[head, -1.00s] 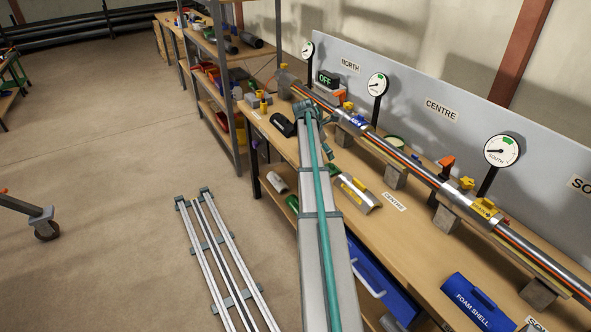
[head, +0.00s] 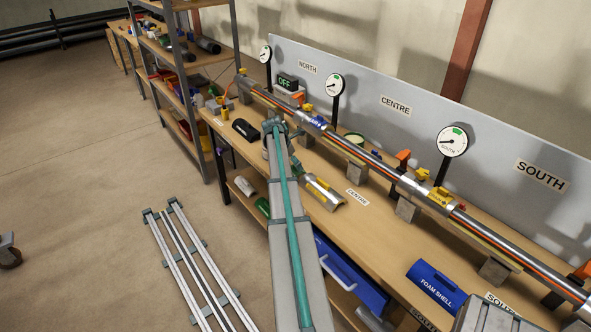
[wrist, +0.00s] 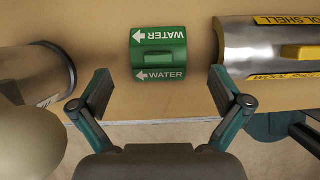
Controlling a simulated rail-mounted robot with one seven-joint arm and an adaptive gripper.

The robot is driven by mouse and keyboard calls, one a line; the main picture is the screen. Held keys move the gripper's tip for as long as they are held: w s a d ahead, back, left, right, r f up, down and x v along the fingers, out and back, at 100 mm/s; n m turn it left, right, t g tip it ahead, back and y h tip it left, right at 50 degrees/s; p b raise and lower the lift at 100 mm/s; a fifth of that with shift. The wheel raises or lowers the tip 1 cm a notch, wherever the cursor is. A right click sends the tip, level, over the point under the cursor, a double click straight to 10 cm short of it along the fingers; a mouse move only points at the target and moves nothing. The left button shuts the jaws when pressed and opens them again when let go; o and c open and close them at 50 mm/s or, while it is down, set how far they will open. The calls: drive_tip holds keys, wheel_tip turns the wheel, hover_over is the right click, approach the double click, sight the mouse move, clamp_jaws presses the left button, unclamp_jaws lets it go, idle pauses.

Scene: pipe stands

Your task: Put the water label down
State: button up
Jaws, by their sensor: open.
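The water label (wrist: 158,53) is a small green curved piece with white WATER lettering and arrows. In the wrist view it rests on the wooden bench top, upper middle. My gripper (wrist: 161,92) is open, one finger to each side, with the label just beyond the fingertips and clear of both. In the head view my gripper (head: 280,126) is over the bench at the end of my arm. The label is mostly or wholly hidden behind my arm there.
A silver wool shell (wrist: 275,52) with yellow bands lies close right of the label. A grey cylindrical piece (wrist: 35,76) is at left. The pipe (head: 368,153) runs on stands behind. A blue foam shell (head: 436,284) lies farther right on the bench.

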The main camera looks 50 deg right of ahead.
sight(294, 167)
drive_tip(key=shift+p+x, duration=0.75)
drive_tip(key=shift+x, duration=1.25)
drive_tip(key=shift+w, duration=0.1)
drive_tip(key=c, duration=1)
drive_tip(key=shift+o, duration=0.2)
